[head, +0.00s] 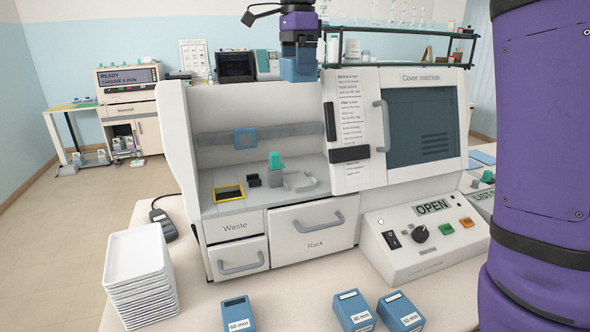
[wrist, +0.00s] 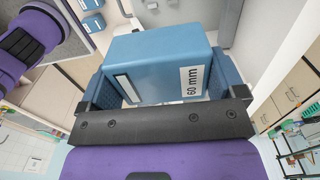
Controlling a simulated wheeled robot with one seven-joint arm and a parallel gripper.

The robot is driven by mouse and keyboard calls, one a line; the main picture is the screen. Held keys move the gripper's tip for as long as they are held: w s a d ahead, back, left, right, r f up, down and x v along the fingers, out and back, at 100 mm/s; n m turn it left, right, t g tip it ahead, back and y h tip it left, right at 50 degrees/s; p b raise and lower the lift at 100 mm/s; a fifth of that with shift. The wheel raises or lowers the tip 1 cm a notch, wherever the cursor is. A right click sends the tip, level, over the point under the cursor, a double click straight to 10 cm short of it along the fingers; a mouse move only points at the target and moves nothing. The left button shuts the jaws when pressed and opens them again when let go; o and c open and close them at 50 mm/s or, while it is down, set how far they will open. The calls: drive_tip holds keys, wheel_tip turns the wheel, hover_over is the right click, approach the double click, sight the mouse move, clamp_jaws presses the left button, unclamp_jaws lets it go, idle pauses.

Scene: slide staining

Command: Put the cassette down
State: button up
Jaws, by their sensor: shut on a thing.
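My gripper (head: 300,58) is shut on a blue cassette (wrist: 160,55), which sits between the two fingers in the wrist view. Its white label reads 60 mm. In the head view the held cassette (head: 299,68) hangs high, at about the top edge of the cover machine (head: 175,140). Three other blue cassettes stand on the table (head: 290,290) in front of the machine: a left one (head: 236,311) and a middle one (head: 352,309), both seeming to read 60 mm, and a right one (head: 400,311) that seems to read 50 mm.
The machine's bay is open, with a yellow-rimmed opening (head: 229,193) and a teal-topped part (head: 275,161). Its Waste (head: 240,258) and Rack (head: 313,232) drawers look shut. The control box display (head: 432,207) reads OPEN. White trays (head: 138,270) are stacked at left. Bare table lies between trays and cassettes.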

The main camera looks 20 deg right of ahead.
wheel_tip(320, 180, down, 25)
drive_tip(key=shift+r, duration=0.1)
idle(0.5)
drive_tip(key=o, duration=0.8)
drive_tip(key=shift+f, duration=0.2)
drive_tip(key=shift+c, duration=0.2)
wheel_tip(320, 180, up, 12)
drive_tip(key=shift+r, duration=0.15)
